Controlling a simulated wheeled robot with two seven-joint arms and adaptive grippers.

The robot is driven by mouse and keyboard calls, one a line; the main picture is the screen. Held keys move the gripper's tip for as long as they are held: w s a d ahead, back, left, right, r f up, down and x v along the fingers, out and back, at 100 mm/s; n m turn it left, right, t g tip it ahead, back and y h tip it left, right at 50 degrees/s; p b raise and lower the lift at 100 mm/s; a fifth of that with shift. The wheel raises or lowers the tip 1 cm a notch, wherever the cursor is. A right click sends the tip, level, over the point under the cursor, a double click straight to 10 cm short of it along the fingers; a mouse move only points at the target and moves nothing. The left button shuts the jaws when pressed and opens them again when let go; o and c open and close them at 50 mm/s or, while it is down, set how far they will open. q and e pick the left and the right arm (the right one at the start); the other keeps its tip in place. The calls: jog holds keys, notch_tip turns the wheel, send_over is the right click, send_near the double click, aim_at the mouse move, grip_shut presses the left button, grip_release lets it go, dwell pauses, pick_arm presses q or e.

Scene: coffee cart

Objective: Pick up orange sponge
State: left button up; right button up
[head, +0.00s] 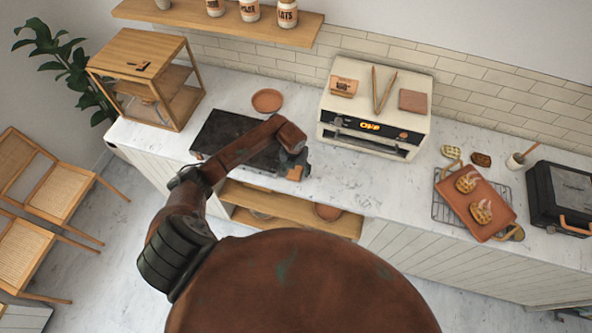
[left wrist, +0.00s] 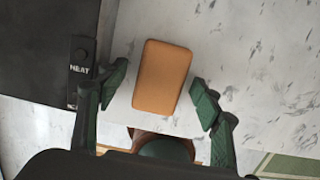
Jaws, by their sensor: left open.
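The orange sponge (left wrist: 162,76) is a rounded rectangular block lying flat on the white marble counter. In the left wrist view it sits between the two green fingers of my left gripper (left wrist: 160,95), which are spread apart with a gap on each side. In the head view a small part of the sponge (head: 294,173) shows below my left gripper (head: 296,166), near the counter's front edge. The rest of it is hidden by the gripper. My right gripper does not show in either view.
A black griddle (head: 222,133) with a "HEAT" control (left wrist: 81,70) stands just left of the sponge. A cream toaster oven (head: 375,110) stands behind to the right. A terracotta plate (head: 267,98) lies at the back. The counter right of the sponge is clear.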

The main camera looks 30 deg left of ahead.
aim_at(296, 169)
pick_arm(q)
jog(key=shift+c, duration=0.7)
jog(key=c, duration=0.8)
jog(key=shift+w+r, duration=0.1)
jog(key=shift+r, duration=0.4)
notch_tip(296, 169, up, 2)
jog(key=shift+r+b, duration=0.15)
jog(key=shift+b, duration=0.2)
jog(key=s+d+r+b, duration=0.2)
jog(key=s+r, duration=0.7)
jog(key=s, duration=0.5)
jog(key=shift+d+r+b, duration=0.2)
jog(key=shift+r+b, duration=0.2)
jog(key=shift+b, duration=0.5)
